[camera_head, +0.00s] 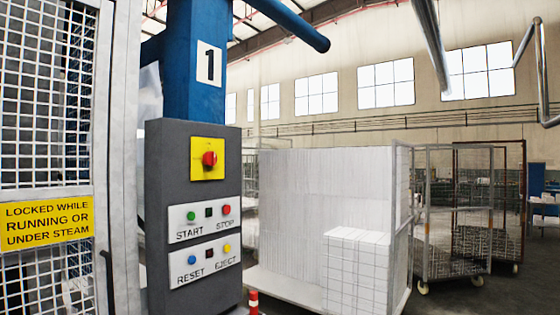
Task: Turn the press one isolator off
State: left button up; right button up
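The press one isolator is a red rotary knob (209,159) on a yellow square plate (222,172). It sits at the top of a dark grey control box (170,225). The box stands in front of a blue column (195,100) that carries a sign with the number 1 (208,63). The knob's exact angle is too small to tell. Neither of my grippers shows in the head view, and nothing touches the knob.
Below the knob are a START/STOP panel (205,226) and a RESET/EJECT panel (184,272). A mesh guard door (45,120) stands at left with a yellow warning sign (46,222). White foam blocks (320,195) and wheeled cages (455,230) stand at right. A red-and-white post (253,302) is low in front.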

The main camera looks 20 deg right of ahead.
aim_at(209, 159)
jog(key=z, duration=0.15)
jog(key=i+j+z, duration=0.1)
jog(key=i, duration=0.3)
jog(key=i+j, duration=0.1)
jog(key=i, duration=0.25)
jog(key=i+j+z, duration=0.15)
jog(key=i, duration=0.25)
